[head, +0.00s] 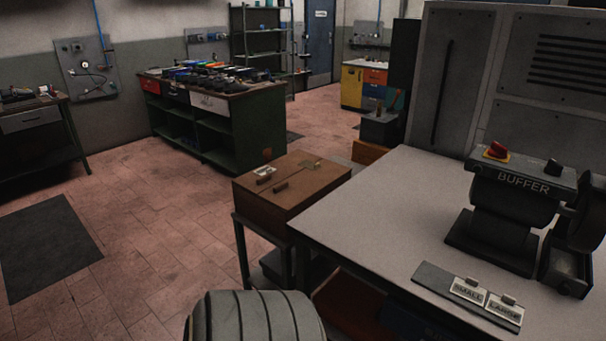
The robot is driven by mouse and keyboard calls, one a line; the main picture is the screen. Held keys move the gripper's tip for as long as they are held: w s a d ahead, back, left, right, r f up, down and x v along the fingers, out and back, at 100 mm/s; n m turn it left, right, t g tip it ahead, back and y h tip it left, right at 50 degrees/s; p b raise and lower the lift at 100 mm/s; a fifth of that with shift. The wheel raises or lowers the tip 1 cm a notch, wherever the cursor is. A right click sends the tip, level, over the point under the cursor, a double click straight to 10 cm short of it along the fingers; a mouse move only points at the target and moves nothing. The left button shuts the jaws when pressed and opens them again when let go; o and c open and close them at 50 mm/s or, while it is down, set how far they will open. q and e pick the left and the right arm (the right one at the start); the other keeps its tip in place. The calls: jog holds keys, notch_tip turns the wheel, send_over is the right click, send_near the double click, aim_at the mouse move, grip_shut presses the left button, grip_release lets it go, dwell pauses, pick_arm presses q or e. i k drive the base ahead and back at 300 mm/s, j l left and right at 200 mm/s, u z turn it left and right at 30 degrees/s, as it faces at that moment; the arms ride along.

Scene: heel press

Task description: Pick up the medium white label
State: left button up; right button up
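No label that I can read as medium is in view. A dark strip (432,274) lies on the grey table near its front edge. It holds a white label reading SMALL (467,292) and a white label reading LARGE (503,311), side by side. The strip's left end is bare. A small whitish piece (264,171) lies on the brown wooden box left of the table; it is too small to tell whether it is a label. Neither of my grippers is in view.
A machine marked BUFFER (523,182) stands on the grey table (390,205), right of centre. Small brown pieces (281,187) lie on the wooden box (290,210). A green workbench (241,140) stands behind.

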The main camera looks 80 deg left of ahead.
aim_at(264, 169)
jog(key=u, duration=2.65)
